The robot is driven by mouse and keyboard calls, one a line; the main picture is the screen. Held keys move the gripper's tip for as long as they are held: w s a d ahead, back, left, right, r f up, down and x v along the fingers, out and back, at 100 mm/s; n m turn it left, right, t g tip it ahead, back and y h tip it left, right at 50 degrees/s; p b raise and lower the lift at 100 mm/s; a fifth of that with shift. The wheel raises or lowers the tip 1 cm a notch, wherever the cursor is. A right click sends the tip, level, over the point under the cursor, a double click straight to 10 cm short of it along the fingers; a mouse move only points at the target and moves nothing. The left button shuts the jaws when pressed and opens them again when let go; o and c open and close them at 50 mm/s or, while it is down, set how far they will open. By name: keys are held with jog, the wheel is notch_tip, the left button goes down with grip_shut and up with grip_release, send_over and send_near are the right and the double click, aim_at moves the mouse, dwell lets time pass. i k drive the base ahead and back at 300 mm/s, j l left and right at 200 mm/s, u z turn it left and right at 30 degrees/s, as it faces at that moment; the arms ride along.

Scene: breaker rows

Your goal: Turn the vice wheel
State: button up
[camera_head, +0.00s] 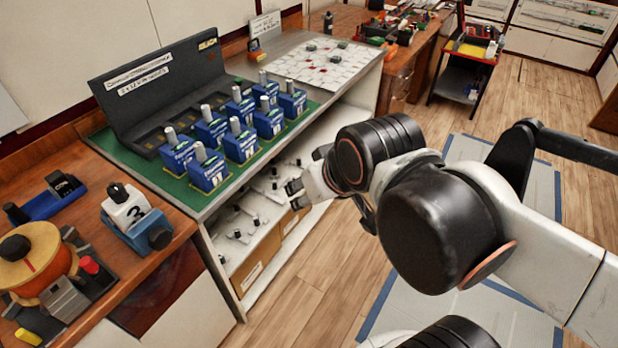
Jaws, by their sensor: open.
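A small blue vice (137,232) stands on the wooden bench at the lower left. A black round wheel (159,237) is on its right side, facing the bench's front edge. A white block with a dark mark and a black knob on top (127,206) sits in the vice. My gripper (298,194) is open, in front of the open shelf of the green-topped bench, to the right of the vice and well apart from it.
Rows of blue breakers (240,140) stand on the green mat before a dark sign panel (160,85). An orange spool (35,258) stands left of the vice. A blue clamp-like item (48,198) lies behind. Wooden floor (310,280) is clear between bench and arm.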

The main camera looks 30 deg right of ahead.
aim_at(160, 238)
jog(key=j+z, duration=0.1)
jog(key=j, duration=0.55)
jog(key=j+z, duration=0.15)
jog(key=j, duration=0.55)
jog(key=k+j+z, duration=0.1)
jog(key=j, duration=0.55)
jog(key=j+z, duration=0.1)
jog(key=j, duration=0.55)
jog(key=z, duration=0.4)
jog(key=k+l+z, duration=0.15)
jog(key=k+z, duration=0.3)
jog(key=i, duration=0.15)
